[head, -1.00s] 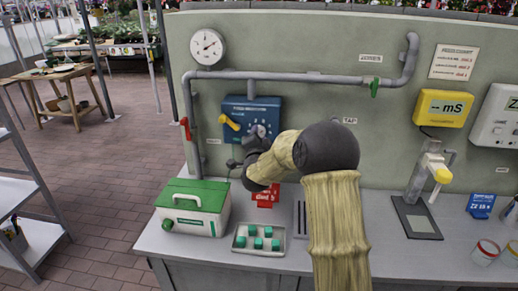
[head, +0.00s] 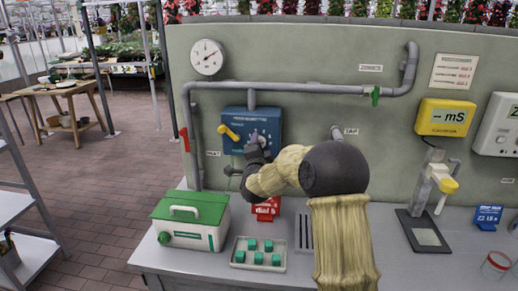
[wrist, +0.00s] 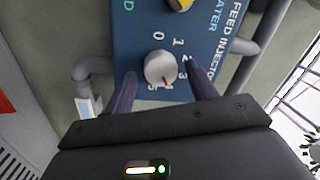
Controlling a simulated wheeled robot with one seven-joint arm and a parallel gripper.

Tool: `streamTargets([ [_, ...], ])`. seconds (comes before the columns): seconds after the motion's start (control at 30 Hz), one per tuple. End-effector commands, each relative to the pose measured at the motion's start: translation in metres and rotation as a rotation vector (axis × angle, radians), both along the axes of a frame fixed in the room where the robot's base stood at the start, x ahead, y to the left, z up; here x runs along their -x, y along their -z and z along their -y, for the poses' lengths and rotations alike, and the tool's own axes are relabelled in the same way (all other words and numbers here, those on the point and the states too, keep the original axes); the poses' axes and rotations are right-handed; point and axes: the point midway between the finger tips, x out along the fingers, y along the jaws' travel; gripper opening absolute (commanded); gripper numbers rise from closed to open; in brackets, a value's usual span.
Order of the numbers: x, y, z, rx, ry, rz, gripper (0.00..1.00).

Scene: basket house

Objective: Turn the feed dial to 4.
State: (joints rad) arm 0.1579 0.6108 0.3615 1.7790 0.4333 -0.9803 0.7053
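The feed dial (wrist: 160,67) is a round silver knob on the blue feed injector box (head: 238,122). In the wrist view its red mark points down and slightly right, at or close to the 4. The scale runs clockwise from 0 at the top to 5 at the bottom; the lowest digits are partly hidden by the knob. My gripper (wrist: 163,88) faces the box, with one dark finger on each side of the dial's lower part. Gaps show between both fingers and the knob, so it is open. In the head view my gripper (head: 256,148) partly covers the dial area.
A yellow lever (head: 229,132) sits on the box, left of the dial. Grey pipes (head: 300,87) run above and beside it. Below on the bench are a green-lidded case (head: 190,220), a tray of green cubes (head: 258,254) and a red sign (head: 266,208).

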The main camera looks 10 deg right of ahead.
Motion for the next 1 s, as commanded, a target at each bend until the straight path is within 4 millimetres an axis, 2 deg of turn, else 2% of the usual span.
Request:
streamTargets([
  [0.3,0.001,0.000,0.000,0.000,0.000,0.001,0.59],
  [0.47,0.009,0.001,-0.003,0.001,-0.001,0.000,0.59],
  [0.67,0.036,0.004,-0.010,0.000,-0.003,0.001,0.59],
  [1.0,0.098,0.008,-0.025,0.001,-0.003,0.001,0.59],
])
